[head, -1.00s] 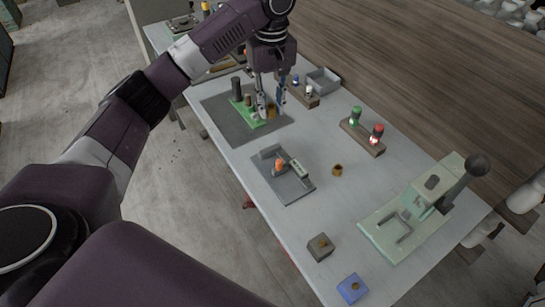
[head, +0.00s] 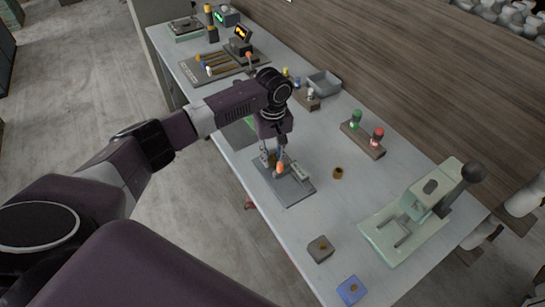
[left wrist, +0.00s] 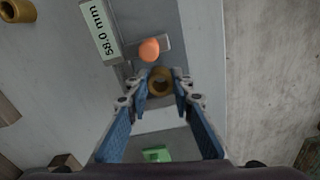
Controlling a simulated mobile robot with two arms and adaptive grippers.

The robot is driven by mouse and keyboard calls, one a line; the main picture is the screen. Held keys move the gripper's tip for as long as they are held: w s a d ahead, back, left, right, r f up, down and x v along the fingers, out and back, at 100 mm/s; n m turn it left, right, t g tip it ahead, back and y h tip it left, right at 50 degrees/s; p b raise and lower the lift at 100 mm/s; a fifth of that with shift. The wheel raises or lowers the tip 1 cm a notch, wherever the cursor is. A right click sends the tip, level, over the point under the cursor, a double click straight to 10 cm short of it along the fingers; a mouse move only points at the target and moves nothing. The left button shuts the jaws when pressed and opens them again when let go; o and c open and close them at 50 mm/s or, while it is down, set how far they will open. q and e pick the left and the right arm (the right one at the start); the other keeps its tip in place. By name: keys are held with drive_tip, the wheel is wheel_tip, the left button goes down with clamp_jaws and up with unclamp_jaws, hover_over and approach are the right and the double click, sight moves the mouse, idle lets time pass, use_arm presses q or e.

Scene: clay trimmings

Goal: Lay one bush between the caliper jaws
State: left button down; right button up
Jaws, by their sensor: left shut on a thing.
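The caliper (head: 291,191) is a grey plate on the table with an orange knob (head: 280,169) and a pale display block. In the left wrist view the caliper's display (left wrist: 99,30) reads 58.0 mm, and the orange knob (left wrist: 149,49) is beside it. My left gripper (head: 271,160) is over the far part of the caliper, shut on a brass bush (left wrist: 160,82) held between its fingertips. I cannot tell whether the bush touches the plate. Another brass bush (head: 337,173) stands on the table right of the caliper; it also shows in the left wrist view (left wrist: 17,10).
A pale green press (head: 400,224) stands at the right. A grey block (head: 320,249) and a blue block (head: 351,290) are near the front edge. A lamp bar (head: 362,139) and grey bin (head: 324,83) are behind. My arm partly covers a green fixture (head: 250,120).

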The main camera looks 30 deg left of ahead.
use_arm(q)
drive_tip(key=shift+f, duration=0.45)
drive_tip(key=c, duration=2)
unclamp_jaws()
drive_tip(key=shift+f, duration=0.15)
drive_tip(key=shift+o, duration=0.2)
wheel_tip(320, 180, up, 12)
drive_tip(key=b, duration=0.1)
drive_tip(key=shift+r+b, duration=0.2)
drive_tip(key=shift+b, duration=0.2)
